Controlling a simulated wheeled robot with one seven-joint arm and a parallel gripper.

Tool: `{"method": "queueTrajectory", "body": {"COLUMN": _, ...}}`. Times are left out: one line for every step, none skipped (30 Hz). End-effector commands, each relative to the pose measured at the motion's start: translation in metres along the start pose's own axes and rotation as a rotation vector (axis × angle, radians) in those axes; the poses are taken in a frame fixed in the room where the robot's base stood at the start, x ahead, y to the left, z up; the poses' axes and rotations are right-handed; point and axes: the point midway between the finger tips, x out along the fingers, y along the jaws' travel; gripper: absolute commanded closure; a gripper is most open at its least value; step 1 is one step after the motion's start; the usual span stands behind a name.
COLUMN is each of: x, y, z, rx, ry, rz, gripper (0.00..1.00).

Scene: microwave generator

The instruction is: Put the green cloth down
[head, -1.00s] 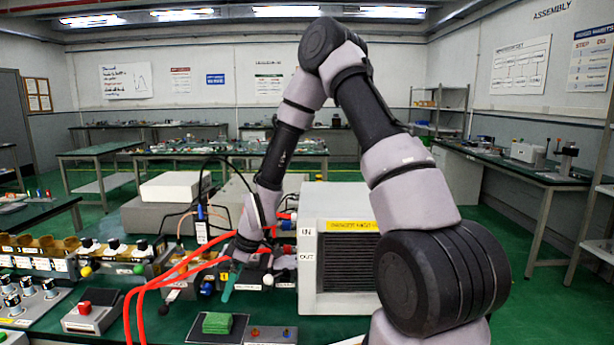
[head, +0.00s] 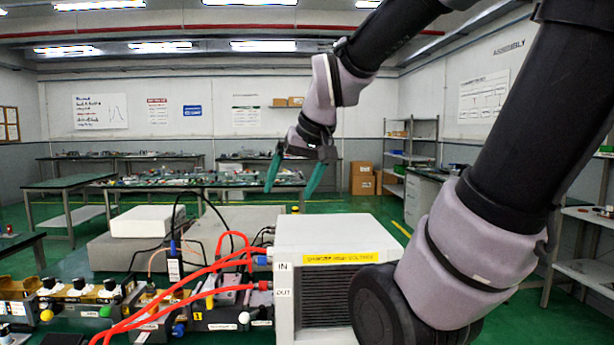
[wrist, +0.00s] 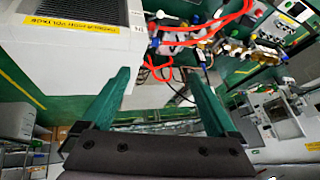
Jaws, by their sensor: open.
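My gripper (head: 288,192) is raised in the air above the white box unit with the yellow warning label. Its two teal fingers are spread apart with nothing between them. The wrist view also shows my open, empty gripper (wrist: 157,74). I cannot make out the green cloth in either current view. The front of the bench, where the cloth lay on a dark pad in the earlier head view, is outside the current head view.
The white unit (head: 318,232) has IN and OUT ports with red hoses (head: 215,268) looping from it. Connectors and valves (head: 75,292) line the bench at left. A white box (head: 147,221) sits behind. The air around my gripper is clear.

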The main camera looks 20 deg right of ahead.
Motion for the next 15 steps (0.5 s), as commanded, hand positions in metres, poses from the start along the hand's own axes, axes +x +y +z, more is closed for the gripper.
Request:
{"method": "queueTrajectory", "body": {"x": -0.016, "y": 0.004, "z": 0.007, "rx": 0.055, "ry": 0.023, "rz": -0.008, "gripper": 0.07}}
{"method": "queueTrajectory", "body": {"x": -0.023, "y": 0.005, "z": 0.01, "rx": 0.085, "ry": 0.031, "rz": -0.013, "gripper": 0.07}}
{"method": "queueTrajectory", "body": {"x": -0.03, "y": 0.007, "z": 0.015, "rx": 0.121, "ry": 0.038, "rz": -0.019, "gripper": 0.07}}
{"method": "queueTrajectory", "body": {"x": -0.035, "y": 0.009, "z": 0.018, "rx": 0.144, "ry": 0.044, "rz": -0.023, "gripper": 0.07}}
{"method": "queueTrajectory", "body": {"x": -0.039, "y": 0.01, "z": 0.02, "rx": 0.163, "ry": 0.046, "rz": -0.026, "gripper": 0.07}}
{"method": "queueTrajectory", "body": {"x": -0.043, "y": 0.011, "z": 0.023, "rx": 0.184, "ry": 0.051, "rz": -0.03, "gripper": 0.07}}
{"method": "queueTrajectory", "body": {"x": -0.045, "y": 0.012, "z": 0.025, "rx": 0.196, "ry": 0.053, "rz": -0.032, "gripper": 0.07}}
{"method": "queueTrajectory", "body": {"x": -0.047, "y": 0.012, "z": 0.026, "rx": 0.204, "ry": 0.054, "rz": -0.033, "gripper": 0.07}}
{"method": "queueTrajectory", "body": {"x": -0.048, "y": 0.012, "z": 0.027, "rx": 0.213, "ry": 0.054, "rz": -0.035, "gripper": 0.07}}
{"method": "queueTrajectory", "body": {"x": -0.048, "y": 0.013, "z": 0.028, "rx": 0.217, "ry": 0.054, "rz": -0.036, "gripper": 0.07}}
{"method": "queueTrajectory", "body": {"x": -0.049, "y": 0.013, "z": 0.028, "rx": 0.219, "ry": 0.054, "rz": -0.036, "gripper": 0.07}}
{"method": "queueTrajectory", "body": {"x": -0.049, "y": 0.013, "z": 0.028, "rx": 0.219, "ry": 0.054, "rz": -0.036, "gripper": 0.07}}
{"method": "queueTrajectory", "body": {"x": -0.049, "y": 0.013, "z": 0.028, "rx": 0.219, "ry": 0.054, "rz": -0.036, "gripper": 0.07}}
{"method": "queueTrajectory", "body": {"x": -0.049, "y": 0.013, "z": 0.028, "rx": 0.219, "ry": 0.053, "rz": -0.036, "gripper": 0.07}}
{"method": "queueTrajectory", "body": {"x": -0.048, "y": 0.013, "z": 0.028, "rx": 0.218, "ry": 0.054, "rz": -0.036, "gripper": 0.07}}
